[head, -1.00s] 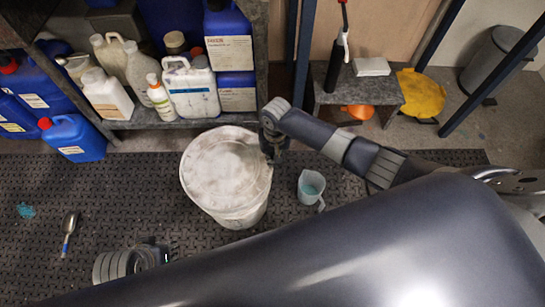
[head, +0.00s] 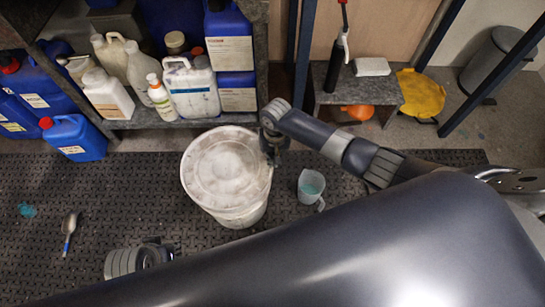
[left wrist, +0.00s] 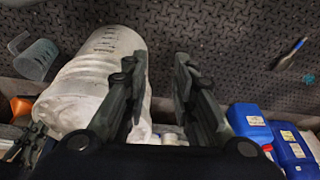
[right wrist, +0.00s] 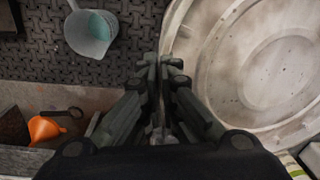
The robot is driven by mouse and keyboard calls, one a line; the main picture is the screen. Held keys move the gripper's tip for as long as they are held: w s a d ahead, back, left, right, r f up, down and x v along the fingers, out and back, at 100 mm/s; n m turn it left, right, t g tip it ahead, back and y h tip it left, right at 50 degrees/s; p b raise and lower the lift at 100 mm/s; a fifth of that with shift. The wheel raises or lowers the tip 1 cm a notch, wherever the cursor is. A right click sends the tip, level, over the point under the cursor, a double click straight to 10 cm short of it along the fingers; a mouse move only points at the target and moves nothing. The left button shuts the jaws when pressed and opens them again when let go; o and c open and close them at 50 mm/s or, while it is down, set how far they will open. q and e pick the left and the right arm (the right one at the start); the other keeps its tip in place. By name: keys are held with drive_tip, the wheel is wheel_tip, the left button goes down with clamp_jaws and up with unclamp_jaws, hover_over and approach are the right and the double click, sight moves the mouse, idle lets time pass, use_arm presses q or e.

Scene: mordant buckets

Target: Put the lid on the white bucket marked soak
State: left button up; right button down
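The white bucket (head: 238,217) stands upright on the dark mat. Its side shows in the left wrist view (left wrist: 110,45) with dark markings too small to read. The pale round lid (head: 225,168) lies over its mouth, and I cannot tell whether it is seated all round. In the right wrist view the lid (right wrist: 260,70) fills the right side. My right gripper (head: 271,148) is at the lid's right edge, its fingers (right wrist: 162,65) nearly together on the rim. My left gripper (left wrist: 162,68) is open and empty, left of the bucket and low in the head view.
A jug with blue liquid (head: 311,187) stands right of the bucket. A scoop (head: 69,232) lies at left on the mat. Bottles and canisters (head: 190,88) fill the shelf behind. An orange funnel (head: 358,112) sits under the small bench (head: 355,93).

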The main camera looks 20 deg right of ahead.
use_arm(q)
drive_tip(key=shift+r, duration=0.15)
use_arm(e)
drive_tip(key=shift+f, duration=0.15)
use_arm(q)
drive_tip(key=shift+s+r, duration=0.3)
drive_tip(key=shift+r, duration=0.2)
use_arm(e)
drive_tip(key=shift+f, duration=0.15)
use_arm(q)
drive_tip(key=shift+r, duration=0.1)
use_arm(e)
drive_tip(key=shift+f+b, duration=0.45)
drive_tip(key=shift+b, duration=0.05)
use_arm(q)
drive_tip(key=shift+v, duration=1.8)
use_arm(e)
drive_tip(key=shift+f, duration=0.4)
use_arm(q)
drive_tip(key=shift+w+a+r, duration=0.1)
drive_tip(key=shift+a, duration=0.05)
use_arm(e)
drive_tip(key=c, duration=1.7)
unclamp_jaws()
use_arm(q)
drive_tip(key=shift+r, duration=0.15)
